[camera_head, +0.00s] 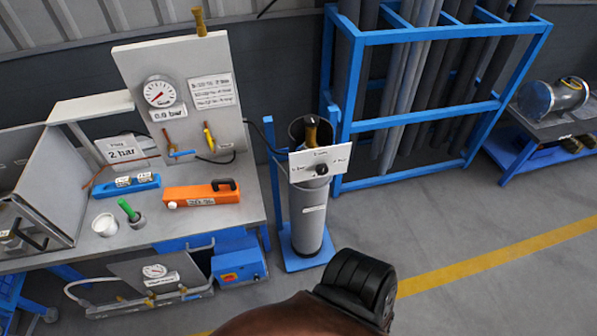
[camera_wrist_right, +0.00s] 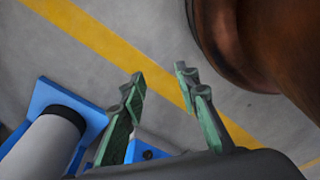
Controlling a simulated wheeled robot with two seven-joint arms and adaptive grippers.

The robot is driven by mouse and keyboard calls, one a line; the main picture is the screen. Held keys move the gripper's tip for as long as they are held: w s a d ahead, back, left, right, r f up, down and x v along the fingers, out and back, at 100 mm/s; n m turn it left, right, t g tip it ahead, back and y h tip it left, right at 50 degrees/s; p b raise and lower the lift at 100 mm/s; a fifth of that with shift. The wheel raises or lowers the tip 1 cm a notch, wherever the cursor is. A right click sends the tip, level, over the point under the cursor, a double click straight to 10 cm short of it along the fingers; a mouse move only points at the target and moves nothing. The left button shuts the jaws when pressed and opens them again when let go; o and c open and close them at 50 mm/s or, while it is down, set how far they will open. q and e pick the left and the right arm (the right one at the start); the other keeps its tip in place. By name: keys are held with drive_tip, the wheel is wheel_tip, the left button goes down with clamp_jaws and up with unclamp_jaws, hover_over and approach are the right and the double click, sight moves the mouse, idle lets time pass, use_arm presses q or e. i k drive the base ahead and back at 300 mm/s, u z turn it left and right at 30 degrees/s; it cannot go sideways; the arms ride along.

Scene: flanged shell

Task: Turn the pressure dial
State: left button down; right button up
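The pressure dial looks to be the small black knob (camera_head: 322,170) on a white labelled plate (camera_head: 312,162), near the top of a tall grey cylinder (camera_head: 308,218). The knob's exact setting is too small to read. A round gauge (camera_head: 159,93) on the upright panel has a red needle, with a sign reading about 0.0 bar below it. My right gripper (camera_wrist_right: 160,82) is open and empty in the right wrist view, its green-padded fingers apart over the floor. The knob is not visible in that view. My left gripper is not in view.
A workbench (camera_head: 255,207) at left holds an orange box (camera_head: 201,194), a blue level-like block (camera_head: 127,186) and a small cup (camera_head: 105,224). A blue rack (camera_head: 414,122) of pipes stands behind the cylinder. The floor to the right (camera_head: 470,215) is clear.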

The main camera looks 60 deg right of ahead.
sight(322, 169)
drive_tip(key=u, duration=0.05)
drive_tip(key=i, duration=0.65)
drive_tip(key=z, duration=1.75)
